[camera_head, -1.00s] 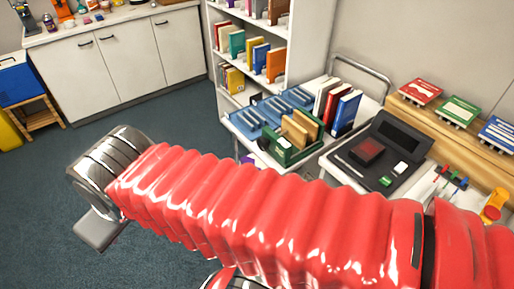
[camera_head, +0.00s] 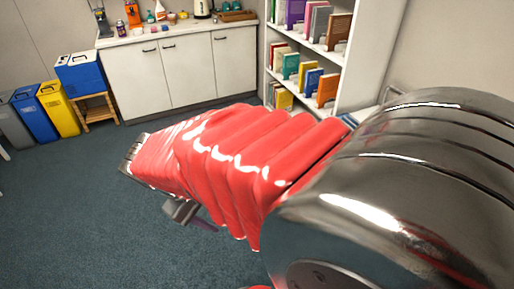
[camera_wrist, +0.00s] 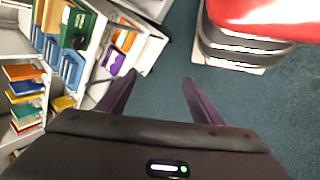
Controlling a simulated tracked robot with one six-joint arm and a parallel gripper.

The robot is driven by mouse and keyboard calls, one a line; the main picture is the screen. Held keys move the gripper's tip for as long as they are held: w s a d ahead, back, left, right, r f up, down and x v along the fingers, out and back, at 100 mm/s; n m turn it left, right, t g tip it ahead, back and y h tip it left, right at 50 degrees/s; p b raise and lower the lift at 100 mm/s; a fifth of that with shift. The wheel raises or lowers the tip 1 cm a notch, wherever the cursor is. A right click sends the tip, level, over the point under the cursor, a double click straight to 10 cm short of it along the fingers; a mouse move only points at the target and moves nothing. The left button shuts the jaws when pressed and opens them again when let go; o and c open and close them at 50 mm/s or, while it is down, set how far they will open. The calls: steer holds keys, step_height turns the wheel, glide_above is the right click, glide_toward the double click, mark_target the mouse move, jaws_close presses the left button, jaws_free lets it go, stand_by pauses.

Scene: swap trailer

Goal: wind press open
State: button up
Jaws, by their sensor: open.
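A green frame with a dark round knob (camera_wrist: 76,30) stands at the upper left of the wrist view, beside tan boards. It may be the press; how far it is wound cannot be told. It is outside or hidden in the present head view. My gripper (camera_wrist: 160,84) is open and empty, its two dark purple fingers apart over bare floor. In the head view my gripper (camera_head: 203,224) shows only partly below my red-sleeved arm. The green frame lies beyond the fingers, to the left in the wrist view, not touched.
Blue trays (camera_wrist: 73,70) lie next to the green frame. A purple item (camera_wrist: 115,60) shows at a lower level. A bookshelf (camera_head: 340,79) stands at right of the head view. White cabinets (camera_head: 180,68) and bins (camera_head: 58,110) line the back. The blue-green floor (camera_head: 70,215) is clear.

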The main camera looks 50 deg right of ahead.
steer(key=d+f+n+g+h, duration=0.1)
steer(key=d+f+n+h, duration=0.1)
steer(key=d, duration=0.5)
steer(key=w+d+f+n+g+h, duration=0.1)
steer(key=d+f+n+g+h, duration=0.1)
steer(key=d+f+h, duration=0.3)
steer(key=w+d+f+n+g+h, duration=0.1)
steer(key=d+f+h, duration=0.3)
steer(key=d, duration=0.6)
step_height(320, 180, down, 2)
steer(key=shift+w+d+f+n+g, duration=0.15)
steer(key=shift+w+d+n+g, duration=0.05)
steer(key=shift+n+g, duration=0.35)
steer(key=x, duration=1.3)
steer(key=shift+d+r, duration=0.2)
steer(key=shift+d, duration=0.2)
steer(key=shift+c, duration=0.4)
steer(key=shift+s, duration=0.1)
steer(key=c, duration=1)
